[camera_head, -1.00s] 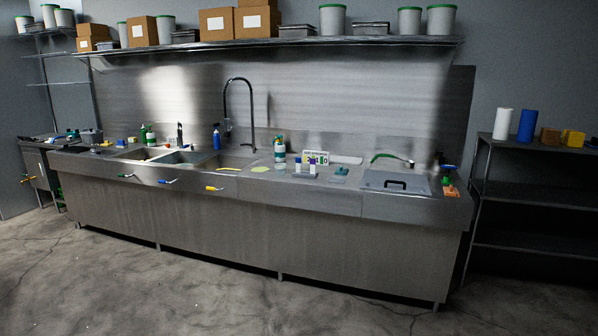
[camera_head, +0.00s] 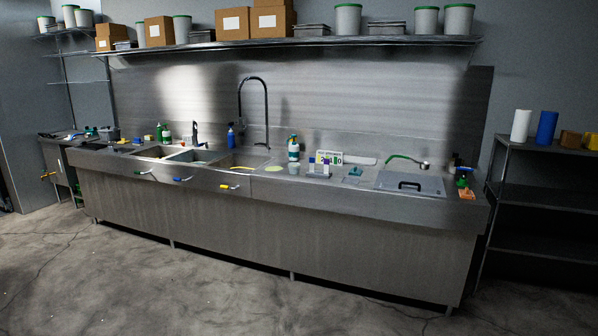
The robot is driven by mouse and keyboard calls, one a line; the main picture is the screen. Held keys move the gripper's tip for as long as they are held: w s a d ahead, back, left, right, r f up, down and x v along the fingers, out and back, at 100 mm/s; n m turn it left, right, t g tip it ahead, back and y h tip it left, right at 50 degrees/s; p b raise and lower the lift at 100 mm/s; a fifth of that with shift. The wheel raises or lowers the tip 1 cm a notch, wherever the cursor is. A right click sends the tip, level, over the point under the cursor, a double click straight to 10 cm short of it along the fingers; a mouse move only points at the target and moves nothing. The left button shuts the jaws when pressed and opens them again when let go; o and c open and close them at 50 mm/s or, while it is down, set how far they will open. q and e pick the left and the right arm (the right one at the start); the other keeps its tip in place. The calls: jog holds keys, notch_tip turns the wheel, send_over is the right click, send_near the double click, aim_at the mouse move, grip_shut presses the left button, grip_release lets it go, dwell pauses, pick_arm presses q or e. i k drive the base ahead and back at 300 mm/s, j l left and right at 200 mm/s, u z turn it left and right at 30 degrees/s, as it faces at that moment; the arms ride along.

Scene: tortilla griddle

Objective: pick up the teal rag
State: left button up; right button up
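A small teal item (camera_head: 354,172) lies on the steel counter (camera_head: 300,182), left of a grey lid with a black handle (camera_head: 410,184). It may be the teal rag, but it is too small to tell for sure. Another small teal-green patch (camera_head: 91,130) shows on the side table at the far left, also unclear. Neither of my grippers is in view. The counter stands some distance away across the floor.
Sink basins (camera_head: 190,156) with a tall faucet (camera_head: 253,100) fill the counter's left part. A rack (camera_head: 540,200) stands at right. The concrete floor (camera_head: 180,290) in front is clear.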

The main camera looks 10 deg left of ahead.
aim_at(354, 171)
jog(key=i+j+u, duration=0.15)
jog(key=i+u, duration=0.15)
jog(key=i, duration=0.25)
jog(key=i+u, duration=0.25)
jog(key=i, duration=0.3)
jog(key=i+j, duration=0.1)
jog(key=i, duration=1.85)
